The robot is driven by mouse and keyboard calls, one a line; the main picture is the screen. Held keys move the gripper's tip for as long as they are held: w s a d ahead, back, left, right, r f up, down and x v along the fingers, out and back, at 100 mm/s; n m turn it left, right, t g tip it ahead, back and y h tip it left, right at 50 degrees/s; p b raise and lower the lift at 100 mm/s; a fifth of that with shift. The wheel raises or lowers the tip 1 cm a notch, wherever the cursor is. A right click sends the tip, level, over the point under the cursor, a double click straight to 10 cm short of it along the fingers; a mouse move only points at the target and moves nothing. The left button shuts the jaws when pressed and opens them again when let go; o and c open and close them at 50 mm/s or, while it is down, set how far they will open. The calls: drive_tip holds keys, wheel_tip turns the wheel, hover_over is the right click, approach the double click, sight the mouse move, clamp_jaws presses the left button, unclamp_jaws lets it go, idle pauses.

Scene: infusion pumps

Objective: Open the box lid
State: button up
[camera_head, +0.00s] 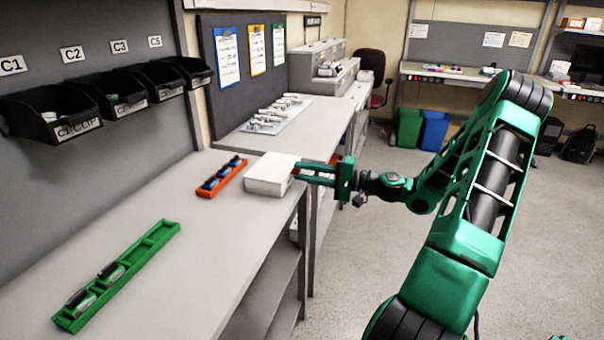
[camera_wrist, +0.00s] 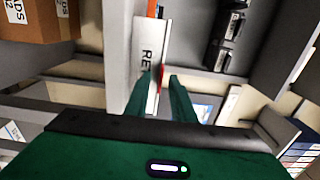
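A white box (camera_head: 271,174) stands on the grey workbench near its right edge, and its lid looks closed. My gripper (camera_head: 300,172) reaches in from the right, with its green fingertips at the box's right side. In the wrist view, my gripper (camera_wrist: 160,78) shows two green fingers with a gap between them. A white face of the box with partly hidden dark lettering (camera_wrist: 150,48) and a red mark lies just ahead of the fingertips. I cannot tell whether the fingers touch the box.
An orange tray (camera_head: 221,177) with dark items sits just left of the box. A green tray (camera_head: 120,273) with several items lies nearer. Dark bins (camera_head: 107,95) hang on the left wall. The bench between the trays is clear.

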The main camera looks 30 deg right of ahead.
drive_tip(key=shift+w+a, duration=0.2)
drive_tip(key=shift+w, duration=0.1)
drive_tip(key=shift+c, duration=0.6)
clamp_jaws()
idle(0.6)
